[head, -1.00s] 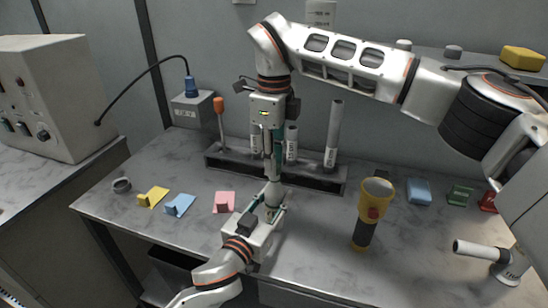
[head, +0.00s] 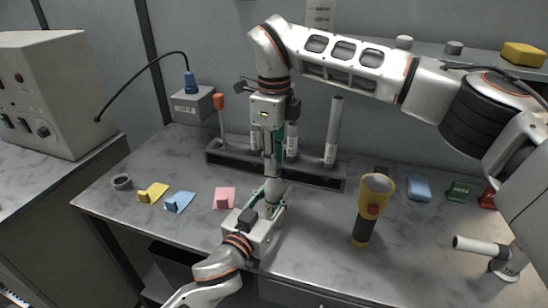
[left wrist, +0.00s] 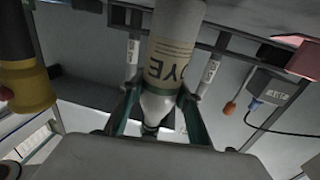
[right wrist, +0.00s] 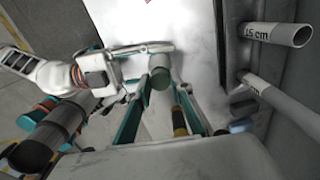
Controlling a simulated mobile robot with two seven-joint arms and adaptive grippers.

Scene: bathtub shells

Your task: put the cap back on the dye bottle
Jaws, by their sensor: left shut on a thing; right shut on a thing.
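The dye bottle (left wrist: 172,48), a beige-grey cylinder with a pale cone-shaped shoulder, is in my left gripper (left wrist: 158,105). That gripper's teal fingers close on the shoulder. In the head view my left gripper (head: 268,208) reaches in from below and the pale cone stands between its fingers. My right gripper (head: 273,170) points down from directly above it, its fingertips close to the bottle's top. In the right wrist view a small greenish cylinder end, seemingly the cap (right wrist: 160,79), shows between the fingers. Whether the cap touches the nozzle is hidden by the fingers.
A yellow-and-black flashlight (head: 369,212) stands to the right. A dark rack (head: 320,176) with white tubes is behind the grippers. Yellow (head: 152,193), blue (head: 179,201) and pink (head: 224,198) pieces lie left. A white tube fixture (head: 482,247) stands front right.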

